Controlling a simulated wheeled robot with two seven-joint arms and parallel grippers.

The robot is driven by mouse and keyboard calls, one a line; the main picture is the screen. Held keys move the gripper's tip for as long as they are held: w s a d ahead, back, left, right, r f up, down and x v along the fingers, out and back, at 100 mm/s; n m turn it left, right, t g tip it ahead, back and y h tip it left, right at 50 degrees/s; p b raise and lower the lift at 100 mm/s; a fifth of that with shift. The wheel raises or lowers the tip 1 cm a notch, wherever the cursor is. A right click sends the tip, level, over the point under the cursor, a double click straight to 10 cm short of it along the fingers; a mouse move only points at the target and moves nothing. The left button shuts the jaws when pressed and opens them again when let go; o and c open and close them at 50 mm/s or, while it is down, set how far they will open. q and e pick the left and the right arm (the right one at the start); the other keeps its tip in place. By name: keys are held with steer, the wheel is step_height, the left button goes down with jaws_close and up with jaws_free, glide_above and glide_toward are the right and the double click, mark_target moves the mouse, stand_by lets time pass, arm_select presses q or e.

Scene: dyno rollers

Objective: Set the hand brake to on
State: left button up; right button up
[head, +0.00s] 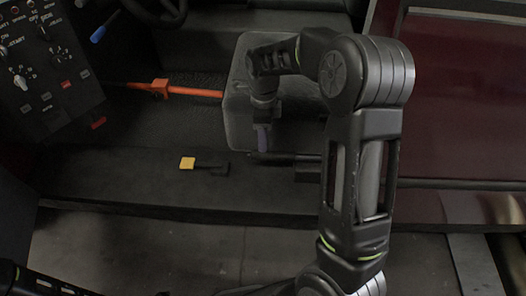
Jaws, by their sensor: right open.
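A dark lever (282,158), which looks like the hand brake, lies roughly level beside the grey seat (236,120), at the sill of the vehicle. Its left end is just below my right gripper (263,140). My right gripper is open and points down in front of the seat. Its fingers overlap in the picture, and I cannot tell whether they touch the lever. Part of the lever's right side is hidden by my right arm. My left arm (38,284) shows only at the bottom left corner; its gripper is out of the picture.
A control panel (45,60) with knobs and switches stands at the upper left. An orange bar (190,92) runs from there to the seat. A small yellow-ended black piece (188,163) is on the sill. A dark red door panel (455,100) is at the right.

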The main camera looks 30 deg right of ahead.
step_height(320, 180, down, 7)
steer(key=shift+f+b, duration=0.15)
steer(key=shift+b, duration=0.95)
jaws_close()
stand_by(0.7)
